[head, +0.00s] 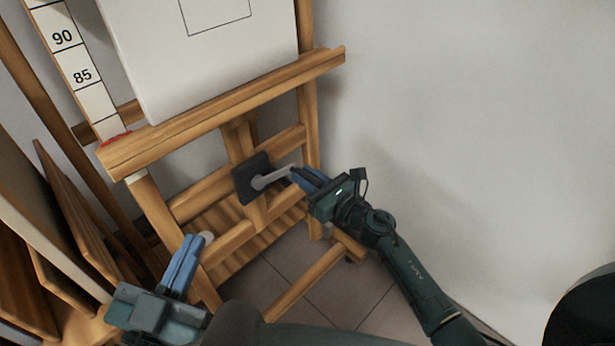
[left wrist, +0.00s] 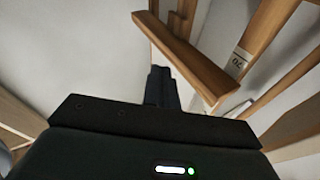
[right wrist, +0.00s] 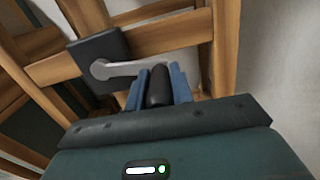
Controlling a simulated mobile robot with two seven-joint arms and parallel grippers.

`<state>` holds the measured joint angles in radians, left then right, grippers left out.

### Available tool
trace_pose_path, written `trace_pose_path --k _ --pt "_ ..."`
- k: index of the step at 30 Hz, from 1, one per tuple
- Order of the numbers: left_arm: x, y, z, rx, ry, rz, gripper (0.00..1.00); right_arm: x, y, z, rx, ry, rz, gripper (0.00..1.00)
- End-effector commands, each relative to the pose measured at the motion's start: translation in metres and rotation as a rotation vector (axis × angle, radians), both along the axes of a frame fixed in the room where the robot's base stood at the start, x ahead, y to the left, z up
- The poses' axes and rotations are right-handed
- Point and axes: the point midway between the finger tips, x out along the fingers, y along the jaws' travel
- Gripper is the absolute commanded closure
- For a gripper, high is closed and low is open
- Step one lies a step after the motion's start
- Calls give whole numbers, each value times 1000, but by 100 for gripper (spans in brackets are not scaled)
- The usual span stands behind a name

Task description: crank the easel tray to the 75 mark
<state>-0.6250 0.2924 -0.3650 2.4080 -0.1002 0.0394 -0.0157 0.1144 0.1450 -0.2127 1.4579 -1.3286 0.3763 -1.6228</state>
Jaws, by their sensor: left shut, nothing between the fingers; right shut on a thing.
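The easel tray (head: 225,108) is a wooden ledge bearing a white canvas (head: 200,50). A white scale strip (head: 80,72) at its left shows 90 and 85. A red marker (head: 116,139) sits below the 85 label, by the tray's left end. The crank has a black housing (head: 249,180) and a grey arm (head: 270,178), pointing right in the head view. My right gripper (head: 300,174) is shut on the crank's black handle (right wrist: 158,86), seen between its blue fingers in the right wrist view. My left gripper (head: 190,242) is shut and empty, below the tray, left of the crank.
Wooden panels (head: 75,215) lean at the left, close to my left arm. The easel's lower rails and legs (head: 310,280) stand around the crank. A plain wall (head: 470,120) is at the right. Tiled floor (head: 290,275) shows below.

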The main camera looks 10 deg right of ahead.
Motion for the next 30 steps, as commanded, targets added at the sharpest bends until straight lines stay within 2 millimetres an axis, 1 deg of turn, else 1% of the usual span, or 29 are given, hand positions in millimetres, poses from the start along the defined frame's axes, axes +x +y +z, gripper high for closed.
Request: trace_pose_path --k 2,6,9,12,20,21,28,29,30 --pt "0 0 -3 -1 2 0 100 -1 0 -6 28 21 -3 100" --pt "0 0 -11 -14 15 -4 100 -6 5 -26 199 136 -20 100" --pt "-1 -1 -9 -27 17 -10 100 -10 9 -36 325 219 -34 100" --pt "0 -2 -5 -32 8 -12 100 -13 13 -42 397 268 -41 100" --pt "0 -2 0 -35 0 -14 100 -14 13 -43 407 277 -42 100" --pt "0 -2 0 -35 0 -14 100 -14 13 -43 406 276 -42 76" --pt "-1 -2 0 -35 0 -14 100 -13 13 -41 406 272 -42 57" --pt "-1 -2 0 -35 0 -15 100 -13 13 -41 406 272 -42 55" --pt "-1 -2 0 -35 0 -15 100 -13 13 -41 406 272 -42 55"
